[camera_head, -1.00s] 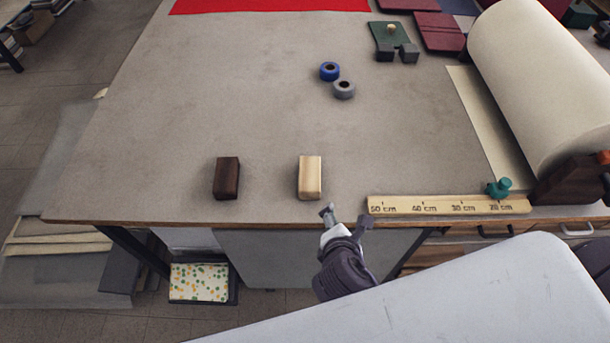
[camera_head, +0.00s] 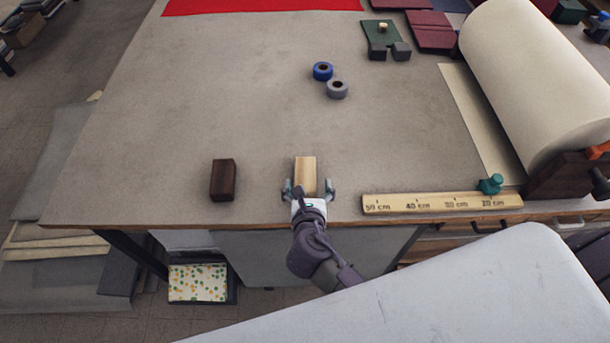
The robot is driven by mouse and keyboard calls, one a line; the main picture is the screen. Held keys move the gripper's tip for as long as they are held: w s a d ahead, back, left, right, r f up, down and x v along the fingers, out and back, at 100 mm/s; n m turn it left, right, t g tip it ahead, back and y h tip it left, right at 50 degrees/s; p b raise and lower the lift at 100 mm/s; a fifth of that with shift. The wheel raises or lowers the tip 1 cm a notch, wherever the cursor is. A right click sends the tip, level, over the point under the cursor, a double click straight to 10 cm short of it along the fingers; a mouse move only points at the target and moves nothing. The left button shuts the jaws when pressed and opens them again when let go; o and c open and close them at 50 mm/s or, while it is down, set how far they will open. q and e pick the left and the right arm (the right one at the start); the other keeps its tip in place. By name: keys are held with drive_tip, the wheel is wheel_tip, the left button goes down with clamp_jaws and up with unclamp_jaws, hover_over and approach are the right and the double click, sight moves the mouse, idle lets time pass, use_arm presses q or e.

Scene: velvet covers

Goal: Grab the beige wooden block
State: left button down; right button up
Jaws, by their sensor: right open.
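The beige wooden block (camera_head: 306,170) lies near the front edge of the grey table, its long side pointing away from me. My right gripper (camera_head: 308,188) is open at the block's near end. Its two fingers show to the left and right of that end, and the gripper's body hides the block's nearest part. I cannot tell whether the fingers touch the block. My left gripper is not in view.
A dark brown block (camera_head: 223,180) lies to the left. Blue (camera_head: 322,71) and grey (camera_head: 337,89) tape rolls lie farther back. The table's left part is clear.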

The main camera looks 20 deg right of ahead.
sight(305, 176)
drive_tip(key=x, duration=0.3)
drive_tip(key=p+x, duration=0.1)
drive_tip(key=x, duration=0.1)
drive_tip(key=shift+w+a, duration=0.2)
drive_tip(key=shift+a, duration=0.1)
drive_tip(key=shift+s+r, duration=0.1)
drive_tip(key=shift+c, duration=0.5)
drive_tip(key=c, duration=1.1)
drive_tip(key=shift+c, duration=0.7)
drive_tip(key=shift+r, duration=0.1)
